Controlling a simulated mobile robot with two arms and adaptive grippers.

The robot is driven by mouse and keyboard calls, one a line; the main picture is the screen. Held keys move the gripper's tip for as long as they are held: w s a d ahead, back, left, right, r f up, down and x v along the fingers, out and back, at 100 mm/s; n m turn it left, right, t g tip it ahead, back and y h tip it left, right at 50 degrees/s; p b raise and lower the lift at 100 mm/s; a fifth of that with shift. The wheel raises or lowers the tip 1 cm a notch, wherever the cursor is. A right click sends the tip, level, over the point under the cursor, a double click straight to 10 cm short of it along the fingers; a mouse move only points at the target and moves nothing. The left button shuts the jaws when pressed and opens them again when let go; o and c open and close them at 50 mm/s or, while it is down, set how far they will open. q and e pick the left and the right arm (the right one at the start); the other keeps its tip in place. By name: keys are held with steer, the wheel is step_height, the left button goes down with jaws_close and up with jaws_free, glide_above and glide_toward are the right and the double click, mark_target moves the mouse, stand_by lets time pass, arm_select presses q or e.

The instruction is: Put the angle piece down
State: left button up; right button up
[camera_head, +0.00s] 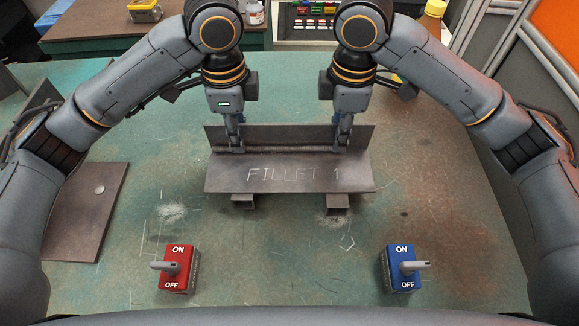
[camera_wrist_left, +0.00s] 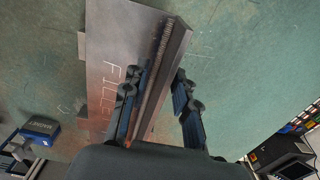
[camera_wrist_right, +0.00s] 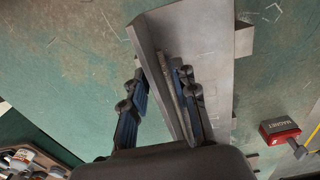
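The angle piece (camera_head: 290,178) is a dark steel plate marked "FILLET 1" with an upright flange along its back edge and a weld bead in the corner. It sits level over two small dark blocks (camera_head: 243,201) (camera_head: 337,202) at mid-table. My left gripper (camera_head: 236,146) is at the flange's left part; in the left wrist view its fingers (camera_wrist_left: 158,95) stand apart on either side of the flange, with a gap showing. My right gripper (camera_head: 341,142) is at the flange's right part; in the right wrist view its fingers (camera_wrist_right: 158,92) also straddle the flange, apart from it.
A red ON/OFF switch box (camera_head: 177,269) and a blue one (camera_head: 401,268) stand near the front edge. Dark steel plates (camera_head: 85,205) lie at the left. A bench (camera_head: 110,43) stands behind. Bare green table surrounds the angle piece.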

arm_select(q)
steer(key=shift+w+r, duration=0.1)
arm_select(e)
steer(key=shift+w, duration=0.1)
arm_select(q)
steer(key=shift+r, duration=0.35)
step_height(320, 180, up, 11)
steer(key=shift+f, duration=0.1)
arm_select(e)
steer(key=shift+r, duration=0.55)
step_height(320, 180, up, 11)
steer(key=shift+f, duration=0.1)
